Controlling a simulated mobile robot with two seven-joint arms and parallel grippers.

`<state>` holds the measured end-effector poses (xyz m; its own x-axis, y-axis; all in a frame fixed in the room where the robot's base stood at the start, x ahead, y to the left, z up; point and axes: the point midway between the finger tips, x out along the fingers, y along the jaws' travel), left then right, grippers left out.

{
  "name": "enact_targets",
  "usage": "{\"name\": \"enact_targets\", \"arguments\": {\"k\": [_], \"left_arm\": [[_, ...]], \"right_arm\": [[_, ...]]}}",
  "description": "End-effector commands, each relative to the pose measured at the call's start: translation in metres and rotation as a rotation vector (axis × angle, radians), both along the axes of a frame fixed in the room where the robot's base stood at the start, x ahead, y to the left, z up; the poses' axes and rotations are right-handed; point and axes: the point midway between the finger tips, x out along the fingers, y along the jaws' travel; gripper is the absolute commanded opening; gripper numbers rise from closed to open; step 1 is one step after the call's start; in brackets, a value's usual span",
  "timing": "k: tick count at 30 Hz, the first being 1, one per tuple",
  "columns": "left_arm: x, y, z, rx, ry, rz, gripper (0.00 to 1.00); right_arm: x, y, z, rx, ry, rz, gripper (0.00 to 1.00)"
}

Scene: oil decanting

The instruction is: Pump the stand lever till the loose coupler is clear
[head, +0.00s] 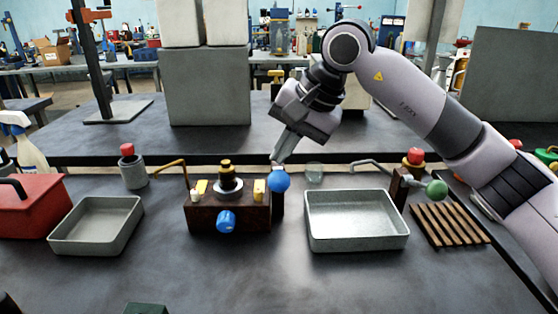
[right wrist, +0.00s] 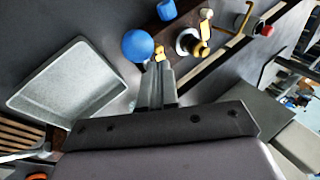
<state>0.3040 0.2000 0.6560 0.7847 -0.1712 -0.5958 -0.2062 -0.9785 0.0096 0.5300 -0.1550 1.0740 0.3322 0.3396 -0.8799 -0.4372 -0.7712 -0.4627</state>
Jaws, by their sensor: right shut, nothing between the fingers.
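A dark brown stand (head: 200,216) sits mid-table with a brass and black coupler (head: 227,172) on a pale ring on top. Whether the coupler is clear of the stand cannot be told. A blue ball (head: 279,180), seemingly the lever's knob, is at the stand's right end; it also shows in the right wrist view (right wrist: 137,46). My right gripper (head: 276,160) is shut and empty, pointing down just behind and above the ball. In the right wrist view its fingertips (right wrist: 158,66) are close beside the ball; contact cannot be told. My left gripper is out of view.
Grey trays stand left (head: 97,247) and right (head: 357,242) of the stand. A slatted wooden rack (head: 447,224), a green ball (head: 437,189) and a red box (head: 32,215) are farther out. A blue knob (head: 226,222) sticks out in front. The table's front middle is mostly clear.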

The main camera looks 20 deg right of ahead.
Motion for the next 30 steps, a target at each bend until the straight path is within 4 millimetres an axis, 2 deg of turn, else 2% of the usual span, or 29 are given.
{"name": "enact_targets", "arguments": {"k": [3,17,30], "left_arm": [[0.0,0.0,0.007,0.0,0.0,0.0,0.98],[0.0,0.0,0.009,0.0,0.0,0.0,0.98],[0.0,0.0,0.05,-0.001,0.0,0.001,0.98]], "right_arm": [[0.002,-0.001,0.007,0.0,0.0,0.0,0.0],[0.004,-0.001,0.01,0.001,-0.001,0.001,0.0],[0.02,-0.006,0.049,0.001,-0.001,-0.001,0.0]]}}
